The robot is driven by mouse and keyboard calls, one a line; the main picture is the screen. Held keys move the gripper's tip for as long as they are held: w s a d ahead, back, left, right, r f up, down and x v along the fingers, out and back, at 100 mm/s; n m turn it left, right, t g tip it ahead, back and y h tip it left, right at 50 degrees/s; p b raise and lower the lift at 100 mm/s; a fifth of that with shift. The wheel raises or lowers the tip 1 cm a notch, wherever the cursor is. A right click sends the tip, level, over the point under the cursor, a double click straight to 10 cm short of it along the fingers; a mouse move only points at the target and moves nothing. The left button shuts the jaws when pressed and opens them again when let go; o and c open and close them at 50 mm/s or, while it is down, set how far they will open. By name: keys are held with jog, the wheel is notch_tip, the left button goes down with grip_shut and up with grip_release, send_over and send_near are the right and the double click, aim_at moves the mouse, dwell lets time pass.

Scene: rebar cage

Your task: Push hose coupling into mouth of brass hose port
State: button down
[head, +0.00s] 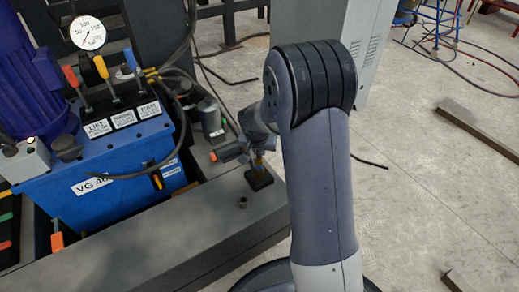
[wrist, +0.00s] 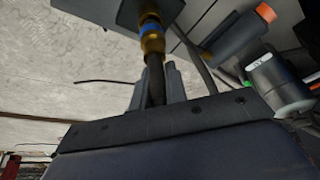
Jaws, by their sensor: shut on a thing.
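My gripper (wrist: 157,88) is shut on a black hose just behind the hose coupling (wrist: 152,43), a brass-coloured end piece in the wrist view. A blue ring lies just beyond the coupling. Beyond the ring, the brass hose port (wrist: 150,17) stands out from a dark block. Coupling and port are in line and appear to meet at the ring; I cannot tell how deep the coupling sits. In the head view, a small brass piece (head: 259,162) shows above the dark block, below my wrist. The fingertips are hard to make out there.
A grey cylinder with an orange end (head: 230,152) lies close to the left of the port. A blue hydraulic unit (head: 110,160) with levers and a gauge (head: 87,33) stands further left. A grey cabinet (head: 312,35) stands behind.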

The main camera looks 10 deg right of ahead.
jog(key=shift+f+b, duration=0.5)
jog(key=shift+f, duration=0.2)
jog(key=c, duration=1.3)
grip_release()
jog(key=shift+s, duration=0.1)
jog(key=shift+c, duration=0.2)
jog(key=shift+r, duration=0.1)
jog(key=p+v, duration=0.4)
jog(key=v, duration=0.6)
jog(key=shift+r+p, duration=0.35)
jog(key=shift+s, duration=0.1)
jog(key=b+x, duration=0.4)
jog(key=x, duration=0.7)
jog(key=shift+b, duration=0.4)
jog(key=shift+r+p, duration=0.3)
jog(key=shift+p, duration=0.05)
jog(key=shift+r, duration=0.1)
